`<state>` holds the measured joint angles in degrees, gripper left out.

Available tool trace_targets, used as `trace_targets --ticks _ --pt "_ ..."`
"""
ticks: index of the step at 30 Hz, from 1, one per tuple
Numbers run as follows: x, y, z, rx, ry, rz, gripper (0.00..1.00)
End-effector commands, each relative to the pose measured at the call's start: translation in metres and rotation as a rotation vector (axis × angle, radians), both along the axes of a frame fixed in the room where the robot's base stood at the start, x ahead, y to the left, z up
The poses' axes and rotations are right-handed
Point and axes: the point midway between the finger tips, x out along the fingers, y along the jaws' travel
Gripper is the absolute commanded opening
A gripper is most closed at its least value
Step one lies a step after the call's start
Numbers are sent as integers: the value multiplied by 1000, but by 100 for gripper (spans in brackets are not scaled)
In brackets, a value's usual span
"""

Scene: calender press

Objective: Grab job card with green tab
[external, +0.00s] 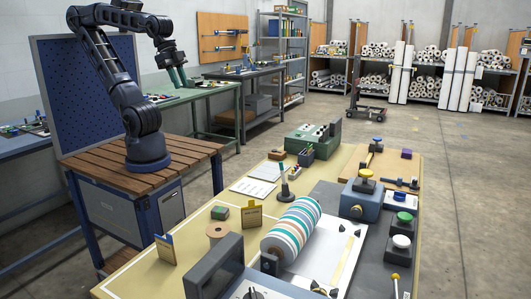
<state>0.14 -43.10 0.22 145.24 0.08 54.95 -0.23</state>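Two small tan cards stand upright on the near table. One card (165,250) is at the front left with a tab that looks blue. The other card (250,217) stands to its right, beside the striped roll, with a yellowish tab. I cannot make out a card with a clearly green tab. My gripper (178,77) hangs from the raised arm at the upper left, pointing down, far from both cards. Its two fingers look apart, with nothing seen between them.
A striped roll (291,226), a brown spool (217,231), a small green-topped block (220,212) and a dark monitor (214,267) crowd near the cards. A spindle stand (284,184) and white sheet (253,187) lie behind. The table's left strip is mostly clear.

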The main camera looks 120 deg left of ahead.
Motion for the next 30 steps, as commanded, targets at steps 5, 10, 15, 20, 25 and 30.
trace_targets --ticks 5,10,15,20,25,30 --pt "18 5 8 -23 27 53 28" --pt "53 17 19 -72 78 161 28" --pt "92 34 27 -122 129 274 28" --pt "129 54 30 -169 174 381 28" --pt "168 79 28 -217 224 496 28" --pt "206 108 19 -266 272 613 28"
